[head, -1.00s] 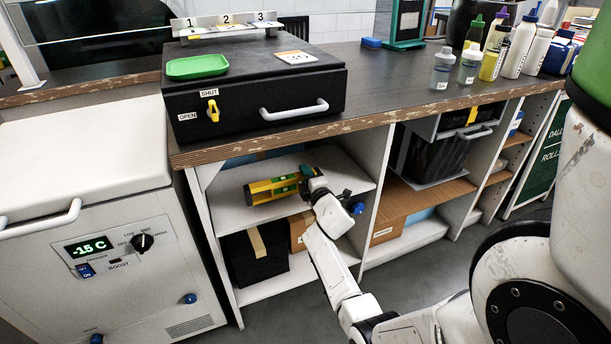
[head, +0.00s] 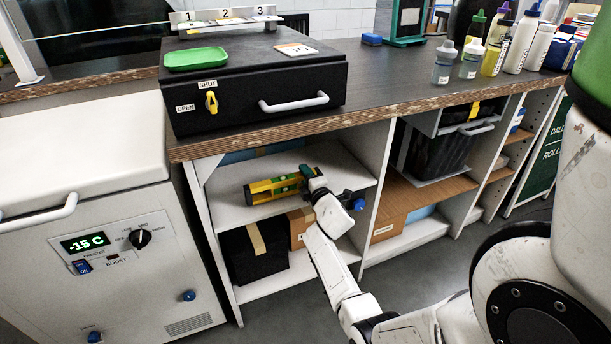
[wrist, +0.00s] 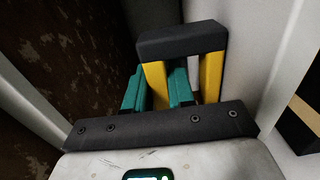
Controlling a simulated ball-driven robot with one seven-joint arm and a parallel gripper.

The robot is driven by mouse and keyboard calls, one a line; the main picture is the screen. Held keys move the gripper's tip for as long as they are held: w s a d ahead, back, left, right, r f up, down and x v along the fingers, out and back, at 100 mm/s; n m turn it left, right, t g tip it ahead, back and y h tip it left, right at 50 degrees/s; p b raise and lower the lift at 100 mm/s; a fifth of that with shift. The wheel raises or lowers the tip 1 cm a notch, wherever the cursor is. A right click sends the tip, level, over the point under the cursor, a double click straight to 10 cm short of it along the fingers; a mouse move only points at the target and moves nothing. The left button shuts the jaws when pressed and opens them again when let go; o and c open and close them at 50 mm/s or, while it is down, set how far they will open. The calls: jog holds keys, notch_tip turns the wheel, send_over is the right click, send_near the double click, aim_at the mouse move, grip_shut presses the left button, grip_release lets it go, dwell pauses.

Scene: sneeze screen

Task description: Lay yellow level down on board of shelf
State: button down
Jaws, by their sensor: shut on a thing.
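The yellow level (head: 262,191) has a dark end and green parts. It is in the upper bay of the left shelf unit, roughly level, at or just above the white shelf board (head: 235,214); I cannot tell whether it touches. My gripper (head: 304,178) is shut on the level near its right end, with my arm reaching in from the front right. In the wrist view, the level (wrist: 211,76) shows as yellow bars with a black end, between the teal fingers. The fingertips are partly hidden.
The worn counter edge (head: 290,132) runs just above the bay. A white upright (head: 373,190) stands right of it and a freezer (head: 100,230) to the left. Below the board are a black box (head: 240,255) and a cardboard box (head: 299,226). Bare board shows around the level.

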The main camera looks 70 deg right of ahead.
jog(key=shift+f, duration=0.2)
jog(key=c, duration=0.9)
grip_release()
jog(key=c, duration=0.3)
jog(key=shift+f+b, duration=0.2)
jog(key=shift+b, duration=0.15)
jog(key=shift+s+a, duration=0.1)
jog(key=shift+p+v, duration=0.5)
jog(key=shift+v, duration=0.85)
jog(key=shift+a, duration=0.1)
